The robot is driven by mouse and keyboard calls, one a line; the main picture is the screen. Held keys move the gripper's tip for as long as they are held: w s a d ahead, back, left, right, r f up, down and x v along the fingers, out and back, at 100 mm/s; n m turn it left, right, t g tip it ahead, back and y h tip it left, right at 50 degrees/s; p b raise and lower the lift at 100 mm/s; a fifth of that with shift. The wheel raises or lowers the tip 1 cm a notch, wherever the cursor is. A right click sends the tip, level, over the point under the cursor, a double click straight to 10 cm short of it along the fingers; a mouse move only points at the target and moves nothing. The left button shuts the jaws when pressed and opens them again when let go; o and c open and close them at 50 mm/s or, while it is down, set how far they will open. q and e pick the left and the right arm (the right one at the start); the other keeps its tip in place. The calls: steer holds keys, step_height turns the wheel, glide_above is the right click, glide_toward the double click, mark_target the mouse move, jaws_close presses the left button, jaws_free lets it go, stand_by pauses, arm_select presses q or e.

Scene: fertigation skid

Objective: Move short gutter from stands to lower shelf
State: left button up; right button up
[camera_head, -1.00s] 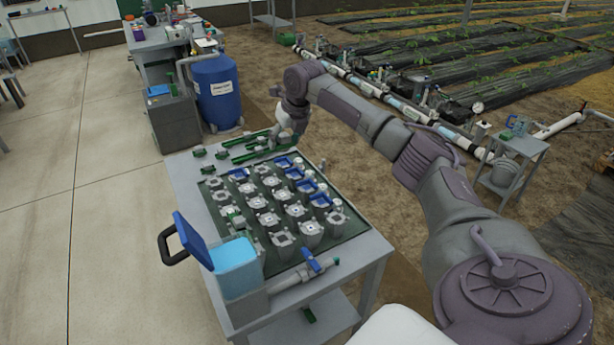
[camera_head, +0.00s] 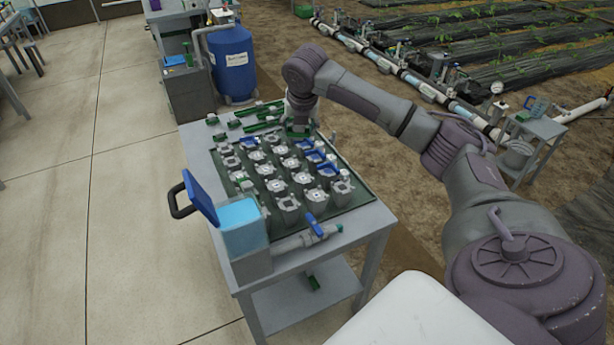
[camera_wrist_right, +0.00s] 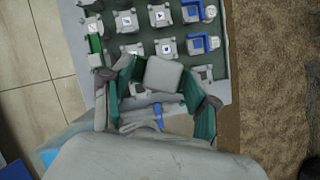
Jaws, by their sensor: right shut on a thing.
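My right gripper (camera_head: 299,128) is over the back right corner of the grey table, pointing down. In the right wrist view its fingers (camera_wrist_right: 163,95) have green inner faces and close on a plain grey block (camera_wrist_right: 163,74). Several slim green gutter-like pieces (camera_head: 262,113) lie at the table's back edge, just left of the gripper; I cannot tell which is the short gutter, and stands are not clear. The lower shelf (camera_head: 275,307) shows beneath the table, with a small green piece (camera_head: 314,282) on it. My left gripper is not in view.
A dark mat (camera_head: 352,208) carries rows of grey fittings, some with blue parts. A light-blue container (camera_head: 242,226) with a raised blue lid and a valved pipe (camera_head: 308,236) occupy the front. A blue barrel (camera_head: 232,67) stands behind. Floor to the left is clear.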

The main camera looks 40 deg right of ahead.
steer(key=s+a+f+m+g, duration=0.1)
steer(key=s+a+m+g, duration=0.3)
steer(key=s+a+m, duration=0.7)
steer(key=s+a+f+m+g+y, duration=0.1)
steer(key=s+a+m+g, duration=0.3)
steer(key=s+a+m, duration=0.7)
steer(key=a+f+m, duration=0.1)
steer(key=a+m, duration=0.2)
steer(key=m, duration=0.2)
steer(key=shift+f+m, duration=0.2)
steer(key=shift+m, duration=0.1)
